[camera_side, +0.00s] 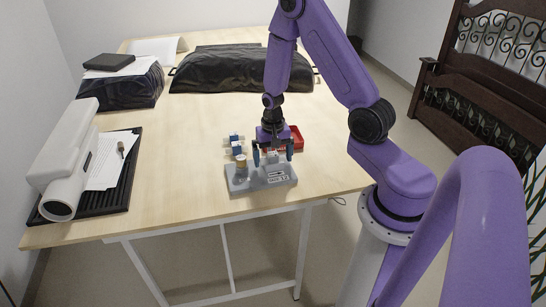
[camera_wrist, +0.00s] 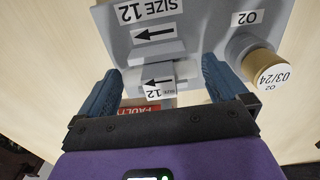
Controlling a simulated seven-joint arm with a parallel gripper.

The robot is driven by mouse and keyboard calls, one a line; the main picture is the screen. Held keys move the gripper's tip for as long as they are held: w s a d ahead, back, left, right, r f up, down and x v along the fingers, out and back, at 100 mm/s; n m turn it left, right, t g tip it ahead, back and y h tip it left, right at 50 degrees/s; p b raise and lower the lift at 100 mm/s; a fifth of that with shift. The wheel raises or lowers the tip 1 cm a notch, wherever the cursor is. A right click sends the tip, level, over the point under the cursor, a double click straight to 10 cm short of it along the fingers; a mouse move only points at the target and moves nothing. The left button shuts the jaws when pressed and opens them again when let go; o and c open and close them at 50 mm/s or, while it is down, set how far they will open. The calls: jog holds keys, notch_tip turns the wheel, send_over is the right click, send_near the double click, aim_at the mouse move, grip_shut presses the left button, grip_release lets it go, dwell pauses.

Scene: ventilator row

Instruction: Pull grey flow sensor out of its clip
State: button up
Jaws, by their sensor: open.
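The grey flow sensor (camera_wrist: 158,82) carries an arrow and a size 12 label in the wrist view. It sits at the grey base block (camera_wrist: 120,30), which has a matching arrow and SIZE 12 label; the clip itself is hard to make out. In the side view the block (camera_side: 262,183) stands near the table's front edge, with the sensor (camera_side: 272,157) small on it. My gripper (camera_wrist: 161,70) is open, its blue fingers on either side of the sensor with gaps visible. It points down over the block in the side view (camera_side: 272,156).
A gold-capped O2 cell (camera_wrist: 265,70) stands on the block beside one finger; it also shows in the side view (camera_side: 241,161). Blue-and-white parts (camera_side: 236,146) lie behind. A red tray (camera_side: 298,137) is behind my gripper, and a FAULTY label (camera_wrist: 138,109) shows below the sensor.

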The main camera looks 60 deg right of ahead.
aim_at(273, 154)
jog(key=shift+f, duration=0.15)
jog(key=c, duration=0.8)
jog(key=shift+o, duration=1)
jog(key=shift+c, duration=1.2)
jog(key=shift+r, duration=2.05)
